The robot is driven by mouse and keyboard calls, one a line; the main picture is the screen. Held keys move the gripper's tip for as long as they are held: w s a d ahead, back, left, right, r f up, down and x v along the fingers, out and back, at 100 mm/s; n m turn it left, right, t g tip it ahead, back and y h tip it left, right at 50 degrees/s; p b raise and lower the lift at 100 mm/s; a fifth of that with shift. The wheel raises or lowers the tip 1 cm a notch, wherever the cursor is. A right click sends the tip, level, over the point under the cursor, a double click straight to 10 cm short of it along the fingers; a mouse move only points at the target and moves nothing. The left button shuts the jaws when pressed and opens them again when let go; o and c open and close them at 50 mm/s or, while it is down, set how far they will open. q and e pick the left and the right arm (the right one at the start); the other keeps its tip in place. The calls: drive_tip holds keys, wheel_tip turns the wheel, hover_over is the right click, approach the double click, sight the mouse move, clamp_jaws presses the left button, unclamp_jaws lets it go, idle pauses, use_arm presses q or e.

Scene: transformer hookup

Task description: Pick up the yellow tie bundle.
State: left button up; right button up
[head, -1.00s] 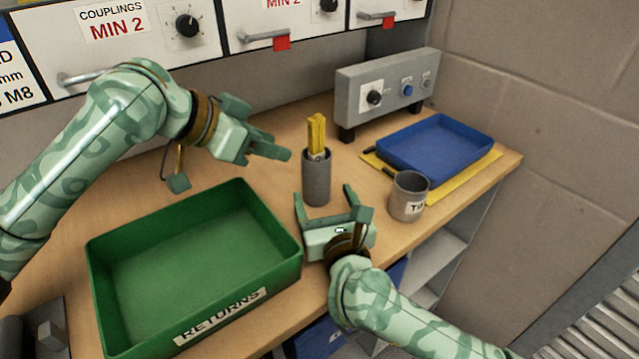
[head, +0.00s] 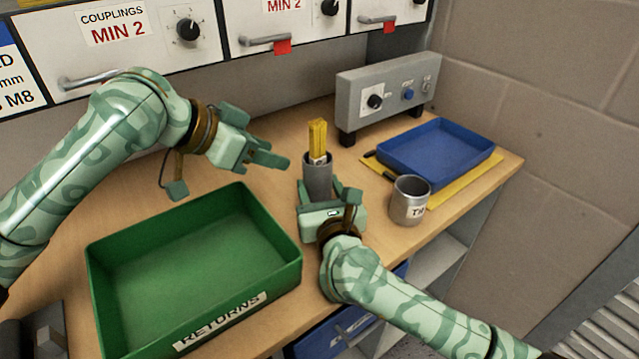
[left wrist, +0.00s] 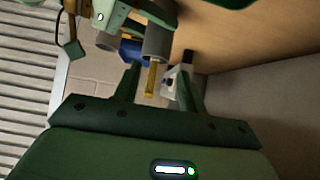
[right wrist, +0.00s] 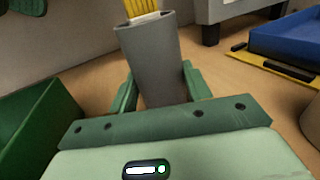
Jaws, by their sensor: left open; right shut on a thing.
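The yellow tie bundle (head: 317,138) stands upright in a grey cylindrical holder (head: 318,178), with its upper part sticking out of the top. My right gripper (head: 331,190) is shut on the holder, low on its body; the right wrist view shows the holder (right wrist: 152,60) between the two fingers and the bundle (right wrist: 141,8) cut off at the top edge. My left gripper (head: 268,158) is open and empty, left of the bundle at about its height. In the left wrist view the bundle (left wrist: 151,77) appears beyond and between the open fingers.
A green RETURNS tray (head: 190,318) stands at the front left. A grey mug (head: 409,203) is right of the holder. A blue tray (head: 437,150) on a yellow mat (head: 480,168) lies at the back right, beside a grey control box (head: 385,88). Drawers (head: 190,45) line the back.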

use_arm(q)
wheel_tip(320, 180, down, 2)
drive_tip(key=a, duration=0.2)
drive_tip(key=t+h, duration=0.3)
drive_tip(key=h, duration=0.1)
approach(324, 132)
drive_tip(key=x, duration=0.3)
drive_tip(key=f+x, duration=0.1)
drive_tip(key=x, duration=0.1)
drive_tip(key=shift+w, duration=0.35)
drive_tip(key=x, duration=0.5)
drive_tip(key=shift+w+d+r, duration=0.1)
drive_tip(key=shift+w+d, duration=0.05)
drive_tip(key=shift+w, duration=0.25)
clamp_jaws()
